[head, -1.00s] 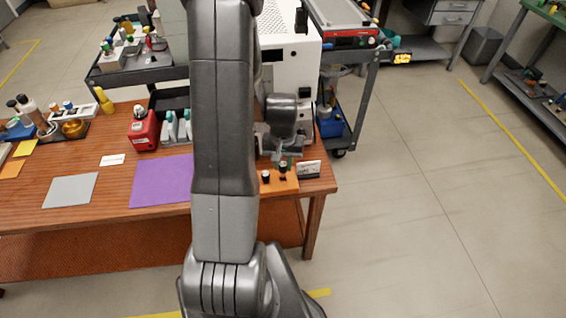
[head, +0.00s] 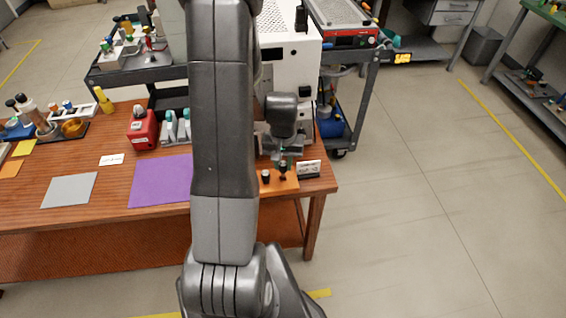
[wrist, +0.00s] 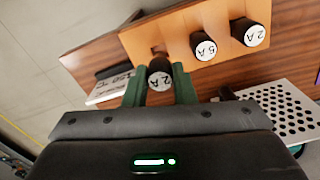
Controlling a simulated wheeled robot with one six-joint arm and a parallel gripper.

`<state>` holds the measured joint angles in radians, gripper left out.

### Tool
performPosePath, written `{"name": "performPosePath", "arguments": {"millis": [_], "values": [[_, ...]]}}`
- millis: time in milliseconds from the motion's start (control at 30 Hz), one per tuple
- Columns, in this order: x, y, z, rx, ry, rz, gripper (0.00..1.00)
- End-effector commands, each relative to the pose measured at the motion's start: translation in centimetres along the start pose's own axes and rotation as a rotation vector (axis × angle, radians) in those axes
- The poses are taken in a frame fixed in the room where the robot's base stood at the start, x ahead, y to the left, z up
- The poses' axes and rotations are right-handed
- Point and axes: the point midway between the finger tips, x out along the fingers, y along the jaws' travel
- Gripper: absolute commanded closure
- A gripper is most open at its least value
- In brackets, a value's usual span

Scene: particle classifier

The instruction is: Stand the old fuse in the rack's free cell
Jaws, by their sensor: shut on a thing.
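My gripper (wrist: 159,86) is shut on a dark fuse (wrist: 160,76) with a white "2 A" end label, held between its green fingers. In the head view my gripper (head: 288,154) is above the orange rack (head: 280,187), and the held fuse (head: 283,168) is over its right part. In the wrist view the rack (wrist: 175,47) carries a "5 A" fuse (wrist: 204,46) and a "2 A" fuse (wrist: 247,32). The held fuse overlaps the rack's end beyond the "5 A" fuse. I cannot tell whether its lower end is inside a cell.
A small sign (head: 309,169) stands close to the rack's right side, near the table's right edge. A white machine (head: 290,60) stands behind my gripper. A perforated plate (wrist: 285,105) shows at right in the wrist view. A purple mat (head: 160,183) lies left.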

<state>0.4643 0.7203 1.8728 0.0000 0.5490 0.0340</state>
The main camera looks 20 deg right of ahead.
Motion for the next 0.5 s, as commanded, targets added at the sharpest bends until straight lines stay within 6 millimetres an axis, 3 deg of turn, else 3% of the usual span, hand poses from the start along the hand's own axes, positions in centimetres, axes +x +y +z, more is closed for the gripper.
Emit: {"name": "performPosePath", "arguments": {"millis": [500], "values": [[0.71,0.00,0.00,0.000,0.000,0.000,0.98]]}}
